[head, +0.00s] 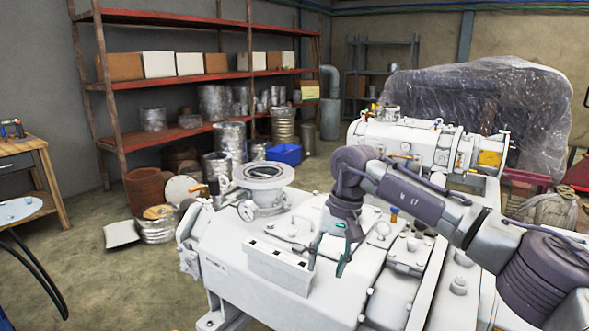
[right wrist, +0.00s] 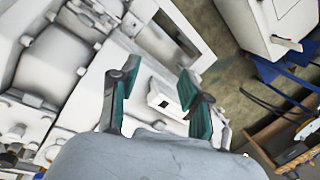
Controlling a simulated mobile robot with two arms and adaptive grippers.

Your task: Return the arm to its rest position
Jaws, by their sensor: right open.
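My right arm comes in from the right in the head view and reaches over a white vacuum pump (head: 225,240). My right gripper (head: 328,262) hangs down with its two fingers spread, close to the right end of a white box-shaped part (head: 277,262) on the pump's top. The gripper is open and nothing shows between its fingers. In the right wrist view the open fingers (right wrist: 158,100) show dark with green pads, and white machine parts lie beyond them. I cannot tell whether a finger touches the pump. My left gripper is in neither view.
A round flange (head: 264,171) and a gauge (head: 247,211) rise from the pump. A second white machine (head: 405,140) and a plastic-wrapped load (head: 490,100) stand behind. Red shelving (head: 200,75) lines the wall. A wooden table (head: 38,165) is at left.

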